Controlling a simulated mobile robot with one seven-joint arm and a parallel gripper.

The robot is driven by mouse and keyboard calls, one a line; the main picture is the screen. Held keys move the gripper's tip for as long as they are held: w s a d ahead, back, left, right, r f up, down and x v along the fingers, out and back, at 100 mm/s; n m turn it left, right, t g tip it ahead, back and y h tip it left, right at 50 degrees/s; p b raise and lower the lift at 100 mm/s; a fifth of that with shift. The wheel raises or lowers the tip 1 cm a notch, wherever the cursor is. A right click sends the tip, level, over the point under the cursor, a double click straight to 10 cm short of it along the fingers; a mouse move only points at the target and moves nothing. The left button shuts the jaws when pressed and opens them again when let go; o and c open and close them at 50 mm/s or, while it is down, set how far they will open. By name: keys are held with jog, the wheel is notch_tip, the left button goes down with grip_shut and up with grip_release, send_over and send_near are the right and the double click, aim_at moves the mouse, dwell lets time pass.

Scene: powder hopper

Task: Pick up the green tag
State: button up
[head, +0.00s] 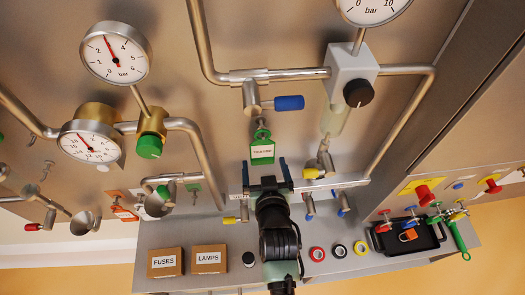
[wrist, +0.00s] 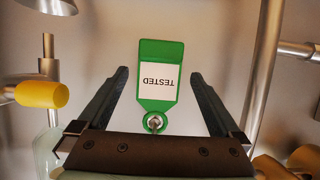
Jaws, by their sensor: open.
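The green tag (head: 262,153) has a white label and hangs in front of the metal panel, below the blue-handled valve. In the wrist view the green tag (wrist: 158,103) reads "TESTED", upside down, with a metal ring at its eyelet. My gripper (head: 267,163) is open, just below the tag in the head view. In the wrist view my gripper's fingers (wrist: 158,78) stand apart on either side of the tag, with clear gaps, not touching it. Whether the tag lies at fingertip depth I cannot tell.
A blue-handled valve (head: 289,103) and pipes surround the tag. A yellow handle (wrist: 42,94) is left of my gripper in the wrist view. Below are a FUSES box (head: 165,263), a LAMPS box (head: 209,259) and a black tray (head: 407,237) on the shelf.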

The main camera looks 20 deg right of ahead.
aim_at(263, 153)
jog(key=shift+p+x, duration=0.65)
jog(key=shift+x, duration=1.95)
jog(key=shift+c, duration=0.3)
jog(key=c, duration=1.1)
jog(key=shift+r, duration=0.1)
jog(key=shift+c, duration=0.2)
jog(key=shift+r, duration=0.5)
jog(key=s+a+b, duration=0.2)
jog(key=s, duration=0.6)
jog(key=s+a+r+b, duration=0.1)
jog(key=s+a, duration=0.2)
jog(key=s, duration=0.6)
jog(key=shift+s+b, duration=0.15)
jog(key=shift+b, duration=0.2)
jog(key=shift+r, duration=0.3)
